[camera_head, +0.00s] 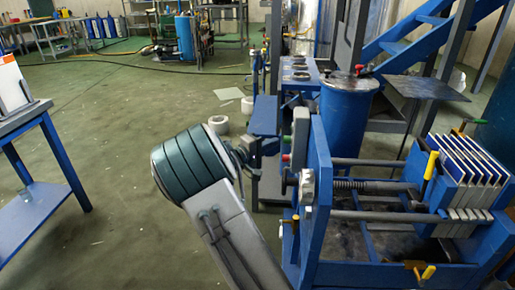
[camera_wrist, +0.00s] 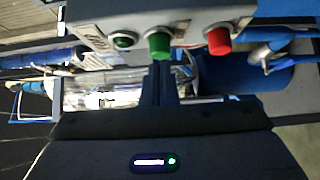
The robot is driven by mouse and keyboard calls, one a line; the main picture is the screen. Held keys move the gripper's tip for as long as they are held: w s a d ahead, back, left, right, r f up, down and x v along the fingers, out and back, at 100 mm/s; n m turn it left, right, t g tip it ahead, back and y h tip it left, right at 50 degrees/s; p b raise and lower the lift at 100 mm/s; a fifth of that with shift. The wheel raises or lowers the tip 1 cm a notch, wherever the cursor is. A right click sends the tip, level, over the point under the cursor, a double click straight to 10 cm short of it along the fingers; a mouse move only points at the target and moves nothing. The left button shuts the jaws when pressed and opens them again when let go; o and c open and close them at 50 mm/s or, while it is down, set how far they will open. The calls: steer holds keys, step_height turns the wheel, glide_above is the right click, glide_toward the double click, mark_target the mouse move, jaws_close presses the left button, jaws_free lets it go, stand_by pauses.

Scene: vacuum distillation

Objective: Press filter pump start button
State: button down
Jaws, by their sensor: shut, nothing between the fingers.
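In the wrist view a grey control box (camera_wrist: 190,22) carries a green button (camera_wrist: 158,46), a red button (camera_wrist: 219,41) to its right and a small dark green lamp (camera_wrist: 123,41) to its left. My gripper (camera_wrist: 159,66) is shut and empty. Its fingertips line up with the green button at its lower edge; I cannot tell whether they touch it. In the head view the grey box (camera_head: 300,134) stands on the blue press frame, with the red button (camera_head: 285,157) showing on its left side. My gripper (camera_head: 275,146) is just left of the box.
The blue filter press (camera_head: 318,200) with its rods and white plates (camera_head: 470,160) fills the right. A blue tank (camera_head: 347,125) stands behind it. A blue table (camera_head: 25,125) is at the left. The floor between is mostly open.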

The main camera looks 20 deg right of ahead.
steer(key=shift+s+d, duration=0.2)
steer(key=shift+d, duration=0.25)
steer(key=shift+s+d+f+b, duration=0.1)
steer(key=shift+s+d+b, duration=0.1)
steer(key=shift+d+b, duration=0.25)
steer(key=shift+s+d+f+b, duration=0.1)
steer(key=shift+s+d+b, duration=0.1)
steer(key=shift+d+b, duration=0.25)
steer(key=shift+s+d+r, duration=0.1)
steer(key=shift+d+r, duration=0.1)
steer(key=p, duration=0.2)
glide_toward(287, 142)
steer(key=a, duration=0.6)
steer(key=shift+w+a, duration=0.35)
steer(key=shift+w, duration=0.1)
